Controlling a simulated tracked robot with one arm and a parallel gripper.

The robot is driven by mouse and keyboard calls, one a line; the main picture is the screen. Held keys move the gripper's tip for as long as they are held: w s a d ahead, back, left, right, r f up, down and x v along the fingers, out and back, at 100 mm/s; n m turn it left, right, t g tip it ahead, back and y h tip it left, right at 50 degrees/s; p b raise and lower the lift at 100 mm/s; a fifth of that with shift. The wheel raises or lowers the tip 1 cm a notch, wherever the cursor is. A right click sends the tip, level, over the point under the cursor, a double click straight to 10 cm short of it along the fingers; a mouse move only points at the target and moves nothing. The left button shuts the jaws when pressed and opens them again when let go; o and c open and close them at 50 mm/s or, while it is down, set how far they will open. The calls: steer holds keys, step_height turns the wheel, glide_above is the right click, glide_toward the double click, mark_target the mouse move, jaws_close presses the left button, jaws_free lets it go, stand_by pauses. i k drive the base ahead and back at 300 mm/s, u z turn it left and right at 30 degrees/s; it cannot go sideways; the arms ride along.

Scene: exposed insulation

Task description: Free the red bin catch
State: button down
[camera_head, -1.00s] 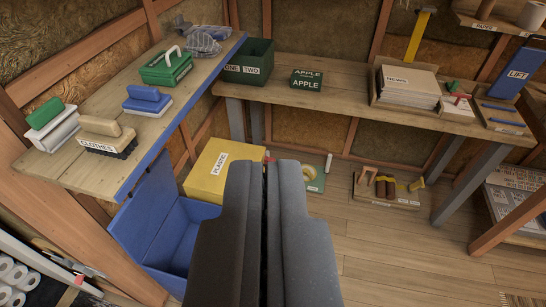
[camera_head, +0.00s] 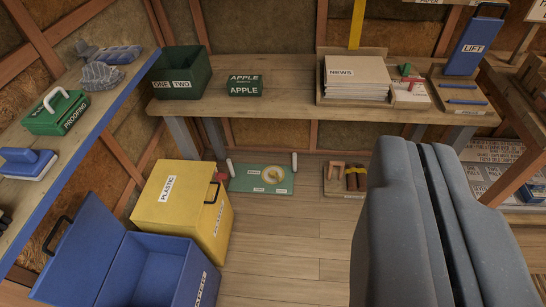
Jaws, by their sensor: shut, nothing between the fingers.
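A yellow bin (camera_head: 178,212) labelled PLASTIC stands on the floor at left of centre. A small red piece (camera_head: 221,176) shows at its upper right edge, by a black handle (camera_head: 213,191); it is too small to tell whether it is the catch or how it is fastened. My gripper (camera_head: 425,150) is large in the right foreground, its two grey fingers shut together and empty. It is to the right of the yellow bin in the picture and apart from it.
An open blue bin (camera_head: 157,262) stands in front of the yellow one, its lid raised at left. A green board (camera_head: 262,178) lies on the floor behind. The workbench (camera_head: 285,85) runs along the back. Wooden floor (camera_head: 285,235) is clear between the bins and my gripper.

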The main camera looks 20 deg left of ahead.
mark_target(218, 176)
steer(key=z, duration=0.1)
steer(key=i, duration=1.15)
steer(key=u, duration=0.55)
